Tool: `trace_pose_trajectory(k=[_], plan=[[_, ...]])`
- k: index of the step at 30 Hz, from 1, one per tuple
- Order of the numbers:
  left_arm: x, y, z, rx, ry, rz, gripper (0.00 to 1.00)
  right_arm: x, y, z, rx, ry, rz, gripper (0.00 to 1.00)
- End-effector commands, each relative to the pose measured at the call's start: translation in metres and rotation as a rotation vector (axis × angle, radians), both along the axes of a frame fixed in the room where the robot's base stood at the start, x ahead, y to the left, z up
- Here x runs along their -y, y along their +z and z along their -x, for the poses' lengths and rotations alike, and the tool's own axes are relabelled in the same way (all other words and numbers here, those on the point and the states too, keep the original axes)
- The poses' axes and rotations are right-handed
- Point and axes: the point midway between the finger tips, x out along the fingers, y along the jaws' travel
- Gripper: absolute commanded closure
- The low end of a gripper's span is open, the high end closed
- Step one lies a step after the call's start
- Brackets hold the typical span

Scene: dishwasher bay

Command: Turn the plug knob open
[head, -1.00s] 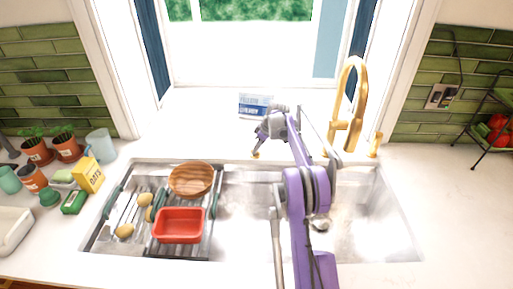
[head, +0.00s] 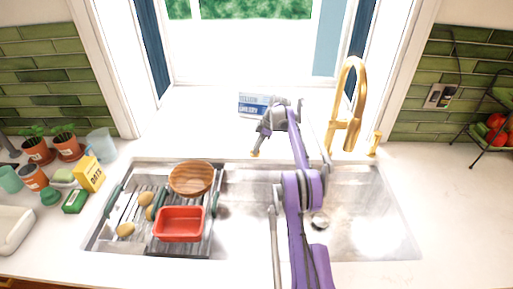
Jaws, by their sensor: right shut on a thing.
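The plug knob (head: 255,154) is a small gold knob at the back rim of the sink, left of the tap. Only a little of it shows below the fingertips. My right gripper (head: 257,147) reaches down to it from above and is shut on it. The purple arm crosses the middle of the sink and hides part of it. The drain (head: 319,222) shows in the sink floor just right of my arm. My left gripper is not in view.
A gold tap (head: 357,98) stands right of my gripper, with a small gold piece (head: 375,144) beside it. A blue and white box (head: 255,105) stands behind. A rack with a red tub (head: 180,223) and brown bowl (head: 191,178) fills the sink's left side.

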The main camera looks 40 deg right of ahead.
Motion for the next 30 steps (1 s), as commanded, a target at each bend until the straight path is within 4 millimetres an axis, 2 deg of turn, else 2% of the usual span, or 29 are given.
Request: trace_pose_trajectory(k=[9,10,14,15,25,30], plan=[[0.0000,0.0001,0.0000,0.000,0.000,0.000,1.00,0.0001,0.0005,0.0001,0.001,0.002,0.000,1.00],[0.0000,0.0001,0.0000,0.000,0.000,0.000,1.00,0.0001,0.0005,0.0001,0.001,0.002,0.000,0.80],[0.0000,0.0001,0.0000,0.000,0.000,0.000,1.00,0.0001,0.0004,0.0001,0.001,0.002,0.000,0.57],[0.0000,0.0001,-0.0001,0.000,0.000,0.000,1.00,0.0000,0.0004,0.0000,0.000,0.001,0.000,0.54],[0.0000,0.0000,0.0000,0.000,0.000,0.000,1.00,-0.0010,0.0013,0.0000,0.000,0.001,0.000,0.54],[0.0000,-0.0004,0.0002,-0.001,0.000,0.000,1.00,-0.0071,0.0092,-0.0010,0.000,0.001,0.000,0.54]])
